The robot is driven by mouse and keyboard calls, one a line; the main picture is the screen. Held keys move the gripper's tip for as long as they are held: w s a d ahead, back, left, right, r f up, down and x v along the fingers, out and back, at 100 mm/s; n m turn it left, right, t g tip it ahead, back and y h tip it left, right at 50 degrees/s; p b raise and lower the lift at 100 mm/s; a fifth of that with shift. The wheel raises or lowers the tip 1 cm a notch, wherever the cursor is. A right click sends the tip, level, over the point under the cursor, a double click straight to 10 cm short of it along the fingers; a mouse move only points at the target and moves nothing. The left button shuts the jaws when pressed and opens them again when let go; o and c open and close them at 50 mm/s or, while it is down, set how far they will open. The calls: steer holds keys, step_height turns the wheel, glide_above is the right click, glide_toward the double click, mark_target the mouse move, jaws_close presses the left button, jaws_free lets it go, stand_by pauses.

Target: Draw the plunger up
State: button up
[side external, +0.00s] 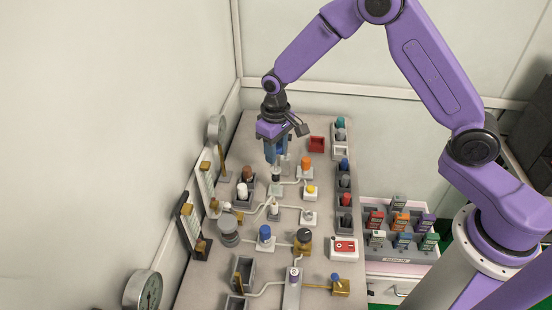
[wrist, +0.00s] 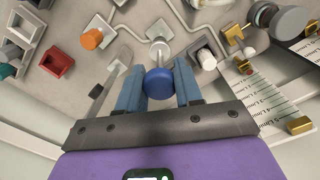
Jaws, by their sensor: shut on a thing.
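My gripper (side external: 276,160) reaches down over the back part of the grey bench in the side view. In the wrist view its two blue-grey fingers (wrist: 159,74) are on either side of a round blue knob (wrist: 160,85), and they are shut on it. A pale stem (wrist: 160,52) shows just beyond the knob, above a small light base plate with a tube joined to it. I take the knob to be the plunger's top. In the side view the fingers largely hide it.
An orange-topped fitting (side external: 306,167) stands close to the right of the gripper. A block with white and brown pieces (side external: 246,181) is to the left. Tubes, knobs and gauges crowd the front; upright scales (side external: 190,226) line the left wall.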

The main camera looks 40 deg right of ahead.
steer(key=shift+r, duration=0.8)
steer(key=o, duration=1.7)
steer(key=shift+r, duration=0.1)
steer(key=shift+r, duration=2.9)
steer(key=s+d+r+n, duration=0.2)
steer(key=s+d+n, duration=0.1)
steer(key=s, duration=0.8)
steer(key=s+d+r+n, duration=0.2)
steer(key=s+d+n, duration=0.1)
steer(key=s, duration=0.8)
steer(key=s+d+r+n, duration=0.3)
steer(key=s, duration=0.8)
steer(key=shift+s+n, duration=0.15)
steer(key=shift+n, duration=0.15)
